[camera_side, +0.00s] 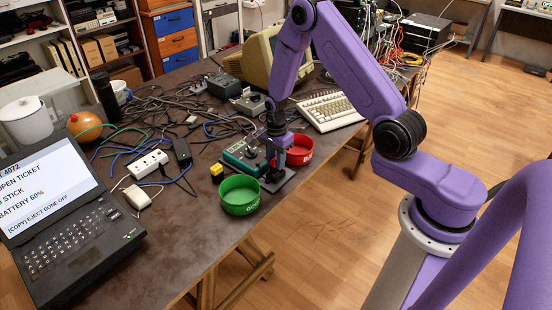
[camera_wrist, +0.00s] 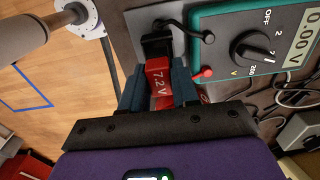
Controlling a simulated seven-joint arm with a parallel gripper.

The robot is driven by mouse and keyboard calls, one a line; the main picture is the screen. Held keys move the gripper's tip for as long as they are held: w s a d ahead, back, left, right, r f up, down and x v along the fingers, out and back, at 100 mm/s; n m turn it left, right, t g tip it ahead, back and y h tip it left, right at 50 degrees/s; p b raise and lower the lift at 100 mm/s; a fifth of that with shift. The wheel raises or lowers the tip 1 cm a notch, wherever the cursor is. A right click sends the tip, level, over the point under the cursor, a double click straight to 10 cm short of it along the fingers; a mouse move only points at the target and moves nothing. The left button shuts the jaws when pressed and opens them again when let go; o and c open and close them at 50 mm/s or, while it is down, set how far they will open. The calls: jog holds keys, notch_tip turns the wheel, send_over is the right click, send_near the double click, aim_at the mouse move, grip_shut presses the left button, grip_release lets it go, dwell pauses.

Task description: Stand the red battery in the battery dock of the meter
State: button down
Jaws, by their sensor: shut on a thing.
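The red battery, marked 7.2 V (camera_wrist: 160,80), sits between the two blue-grey fingers of my gripper (camera_wrist: 157,76) in the wrist view, and they are shut on it. Its far end meets the black battery dock (camera_wrist: 156,44); I cannot tell whether it is inside. The green meter (camera_wrist: 236,32) stands beside the dock, with its dial and a display reading 0.00 V. In the side view my gripper (camera_side: 278,148) points down at the right end of the meter (camera_side: 239,160), over the grey dock plate (camera_side: 283,184). The battery is hard to make out there.
A green bowl (camera_side: 240,196) stands in front of the meter and a red bowl (camera_side: 299,151) behind my gripper. A yellow block (camera_side: 216,171) lies left of the meter. Cables, a power strip (camera_side: 148,164) and a laptop (camera_side: 65,225) fill the left. The table edge is close.

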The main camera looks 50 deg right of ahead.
jog(key=shift+f, duration=1.05)
dwell(0.4)
jog(key=c, duration=0.8)
grip_release()
notch_tip(320, 180, up, 18)
jog(key=shift+f, duration=0.25)
